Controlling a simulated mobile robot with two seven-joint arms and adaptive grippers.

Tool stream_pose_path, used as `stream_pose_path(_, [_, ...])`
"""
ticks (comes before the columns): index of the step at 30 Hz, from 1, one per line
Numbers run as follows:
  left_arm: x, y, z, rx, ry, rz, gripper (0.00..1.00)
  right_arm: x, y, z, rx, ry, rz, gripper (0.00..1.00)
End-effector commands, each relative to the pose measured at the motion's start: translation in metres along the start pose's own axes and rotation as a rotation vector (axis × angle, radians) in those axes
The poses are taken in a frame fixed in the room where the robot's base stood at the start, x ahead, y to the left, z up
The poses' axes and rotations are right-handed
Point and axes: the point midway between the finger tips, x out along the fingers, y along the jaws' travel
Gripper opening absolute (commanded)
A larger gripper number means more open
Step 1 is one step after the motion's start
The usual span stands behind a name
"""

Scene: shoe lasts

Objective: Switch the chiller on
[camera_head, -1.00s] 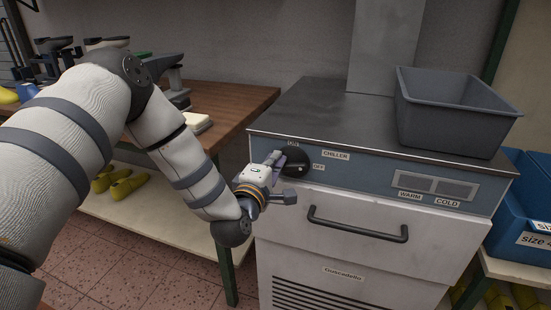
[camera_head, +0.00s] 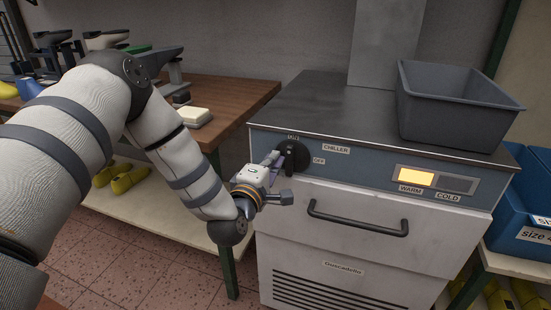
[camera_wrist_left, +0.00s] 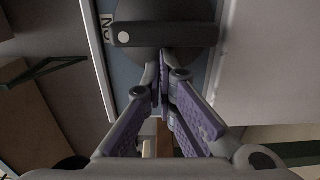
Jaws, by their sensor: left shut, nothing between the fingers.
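The chiller (camera_head: 340,250) is a pale cabinet with a blue-grey front panel and a steel top. Its round black knob (camera_head: 296,158) sits at the panel's left end, between the ON and OFF labels. In the left wrist view, the bar of the knob (camera_wrist_left: 180,34) has its white dot at the ON label's end. The WARM lamp (camera_head: 415,177) glows yellow; the COLD lamp (camera_head: 456,184) is dark. My left gripper (camera_head: 277,158) is shut and empty, its fingertips right by the knob; whether they touch it I cannot tell. My right gripper is out of view.
A grey bin (camera_head: 450,118) stands on the chiller's right top. A drawer handle (camera_head: 355,219) sticks out below the panel. A wooden bench (camera_head: 235,100) with shoe tools is at left, and blue crates (camera_head: 525,205) are at right.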

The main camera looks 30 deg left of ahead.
Motion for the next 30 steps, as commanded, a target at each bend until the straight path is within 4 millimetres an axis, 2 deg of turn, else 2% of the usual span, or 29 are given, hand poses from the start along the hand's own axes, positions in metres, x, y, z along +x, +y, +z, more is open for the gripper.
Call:
stream_pose_path(6, [-0.029, 0.005, -0.001, -0.001, 0.002, 0.004, 0.0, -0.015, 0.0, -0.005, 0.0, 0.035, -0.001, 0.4])
stream_pose_path(18, [-0.079, 0.003, -0.001, -0.001, 0.004, 0.003, 0.0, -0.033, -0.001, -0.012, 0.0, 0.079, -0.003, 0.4])
stream_pose_path(22, [-0.086, 0.002, -0.001, 0.0, 0.005, 0.003, 0.0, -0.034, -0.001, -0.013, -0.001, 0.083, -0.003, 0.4])
stream_pose_path(30, [-0.086, 0.001, -0.001, 0.001, 0.005, 0.002, 0.0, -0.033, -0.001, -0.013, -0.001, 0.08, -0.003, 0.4])
